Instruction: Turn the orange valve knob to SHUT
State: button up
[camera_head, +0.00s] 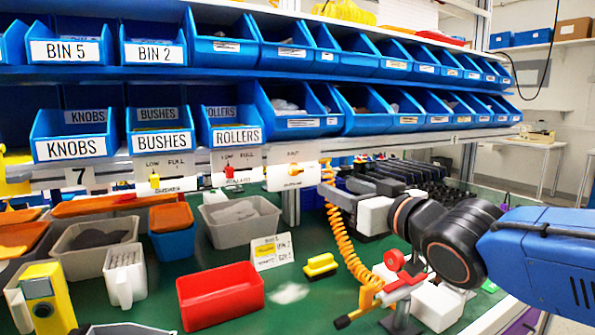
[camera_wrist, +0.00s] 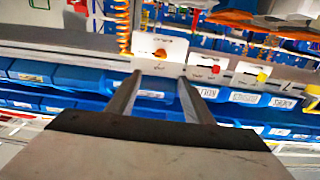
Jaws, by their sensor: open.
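The orange valve knob (camera_head: 295,169) sits on a white plate (camera_head: 291,178) on the shelf rail, right of the red and yellow knobs. The plate has small print too blurred to read surely. In the wrist view the orange knob (camera_wrist: 160,53) shows slightly tilted on its plate, just beyond my fingertips. My gripper (camera_wrist: 160,75) is open, with its two fingers apart on either side of the knob's line and nothing between them. In the head view my gripper is to the right of the plate, partly lost against dark clutter.
The red knob (camera_head: 229,171) and yellow knob (camera_head: 155,181) are on neighbouring plates. An orange coiled hose (camera_head: 338,222) hangs just right of the orange knob's plate. Blue bins (camera_head: 237,125) stand above the rail. A red bin (camera_head: 220,296) and other items stand on the green bench below.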

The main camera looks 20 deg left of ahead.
aim_at(298, 170)
jog(key=x, duration=1.7)
jog(key=shift+a, duration=0.25)
jog(key=c, duration=1)
jog(key=shift+c, duration=0.2)
